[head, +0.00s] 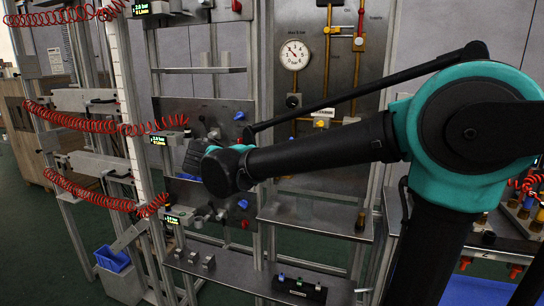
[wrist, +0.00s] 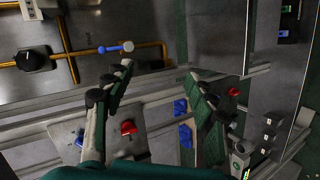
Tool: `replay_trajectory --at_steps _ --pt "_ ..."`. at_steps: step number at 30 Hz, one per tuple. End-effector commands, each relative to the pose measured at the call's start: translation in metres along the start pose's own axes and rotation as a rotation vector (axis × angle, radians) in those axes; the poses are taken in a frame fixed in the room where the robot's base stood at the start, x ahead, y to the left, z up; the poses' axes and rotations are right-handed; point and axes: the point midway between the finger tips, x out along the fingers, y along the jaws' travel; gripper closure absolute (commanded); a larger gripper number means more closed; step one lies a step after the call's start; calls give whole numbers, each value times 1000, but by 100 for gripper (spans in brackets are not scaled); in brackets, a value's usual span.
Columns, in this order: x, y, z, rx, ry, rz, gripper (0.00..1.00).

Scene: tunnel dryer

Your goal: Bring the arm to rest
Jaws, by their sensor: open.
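My arm reaches from the right of the head view toward the panels on the left, with its teal and black links in front of the rack. My gripper (wrist: 158,78) is open in the wrist view, its two dark-tipped fingers spread apart with nothing between them. Past the gap lie a metal frame rail and blue parts. In the head view the gripper (head: 196,156) is small, partly hidden behind the teal wrist, and close in the picture to the middle grey panel. I cannot tell whether it touches anything.
A pressure gauge (head: 294,55) sits on a panel with brass pipes (head: 328,60). Red coiled hoses (head: 100,122) hang at the left. A black block (head: 299,289) lies on the low shelf. A blue bin (head: 112,258) stands lower left. A red knob (wrist: 128,127) shows in the wrist view.

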Motion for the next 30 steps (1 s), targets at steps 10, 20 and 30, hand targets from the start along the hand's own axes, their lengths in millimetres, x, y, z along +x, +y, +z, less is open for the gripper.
replay_trajectory --at_steps 10,20,30 --pt "106 -73 172 213 -222 -361 44" --pt "119 -155 297 549 -319 -647 44" --pt "102 -205 344 824 -318 -785 44"
